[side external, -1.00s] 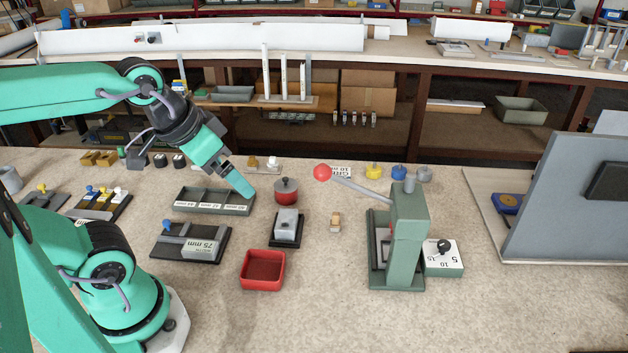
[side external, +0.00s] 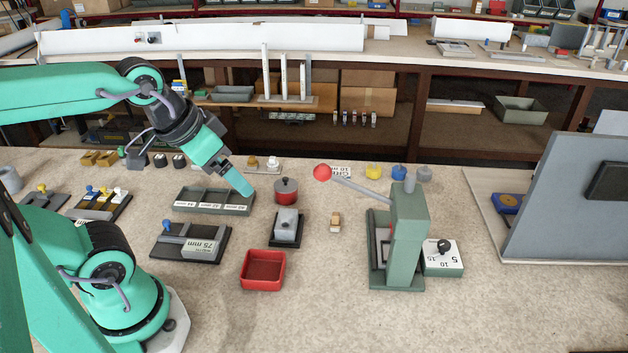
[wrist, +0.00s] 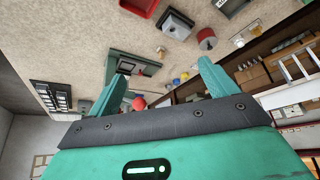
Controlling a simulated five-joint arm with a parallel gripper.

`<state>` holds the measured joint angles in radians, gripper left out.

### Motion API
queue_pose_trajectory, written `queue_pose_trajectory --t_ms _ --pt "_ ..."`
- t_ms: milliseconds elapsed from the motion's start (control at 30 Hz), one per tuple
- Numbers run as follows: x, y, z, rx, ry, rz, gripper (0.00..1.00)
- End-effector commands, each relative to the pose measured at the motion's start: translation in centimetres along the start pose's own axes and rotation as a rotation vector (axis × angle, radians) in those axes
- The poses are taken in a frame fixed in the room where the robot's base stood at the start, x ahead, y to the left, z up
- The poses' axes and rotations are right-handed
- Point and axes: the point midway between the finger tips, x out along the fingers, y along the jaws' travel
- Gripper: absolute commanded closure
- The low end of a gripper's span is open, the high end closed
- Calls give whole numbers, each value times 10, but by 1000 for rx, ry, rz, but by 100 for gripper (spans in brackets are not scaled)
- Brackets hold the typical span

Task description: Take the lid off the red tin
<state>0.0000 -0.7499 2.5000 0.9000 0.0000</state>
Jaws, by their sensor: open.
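The red tin (side external: 286,198) stands upright on the bench behind the small grey block on a dark base. Its grey lid (side external: 286,185) sits on top with a dark knob in the middle. In the wrist view the tin (wrist: 207,43) shows small near the top. My gripper (side external: 240,184) is in the air to the left of the tin, over the green labelled tray, and apart from the lid. In the wrist view my gripper (wrist: 163,72) has its two fingers spread with nothing between them.
A green labelled tray (side external: 213,209) lies left of the tin. The grey block (side external: 287,222) stands close in front, and an empty red tray (side external: 262,285) nearer the front. A green press (side external: 408,240) reaches its red-knobbed lever (side external: 322,172) towards the tin's right.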

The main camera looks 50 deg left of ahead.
Motion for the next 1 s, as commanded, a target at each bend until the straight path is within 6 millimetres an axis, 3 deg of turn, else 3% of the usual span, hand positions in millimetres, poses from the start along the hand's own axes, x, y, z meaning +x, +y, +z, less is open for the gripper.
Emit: queue_pose_trajectory --t_ms 367,667,1000 --pt "3 -4 -13 20 -28 -8 15" --pt "20 -21 -51 88 -115 -23 15" --pt "57 -50 -96 177 -225 -20 15"
